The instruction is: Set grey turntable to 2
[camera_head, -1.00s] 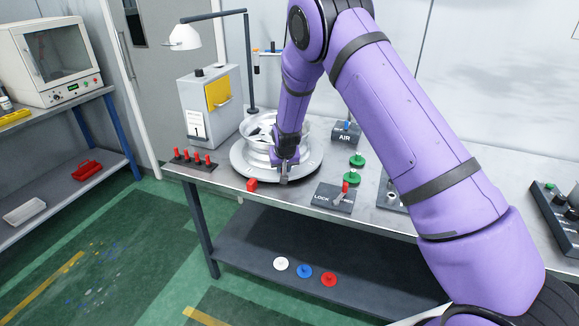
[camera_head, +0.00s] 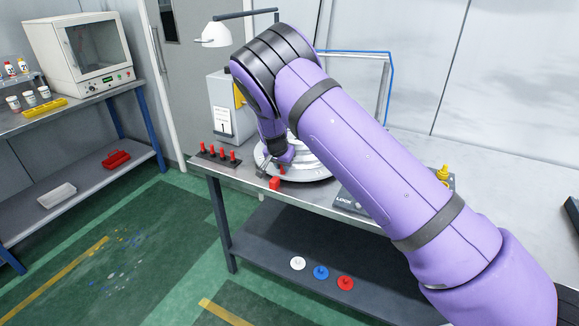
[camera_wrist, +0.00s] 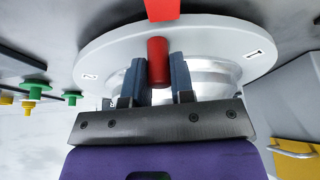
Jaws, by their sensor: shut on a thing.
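The grey turntable (camera_wrist: 110,48) is a flat round disc with a silver wheel rim (camera_wrist: 215,78) on it. Its edge also shows in the head view (camera_head: 318,179), partly hidden by my arm. In the wrist view a "1" label (camera_wrist: 254,54) is on the right of the disc and a "2" label (camera_wrist: 91,76) on the left. A red upright peg (camera_wrist: 157,60) stands near the disc's edge. My gripper (camera_wrist: 157,78) is shut on this peg. A red marker block (camera_wrist: 162,9) lies beside the disc's edge, close to the peg; it also shows in the head view (camera_head: 274,183).
Several red pegs in a rack (camera_head: 218,154) stand at the bench's left end. A grey cabinet (camera_head: 222,100) with a "1" card and a lamp (camera_head: 214,36) are behind. A LOCK panel (camera_head: 346,202) is right of the turntable. Green knobs (camera_wrist: 35,90) show in the wrist view.

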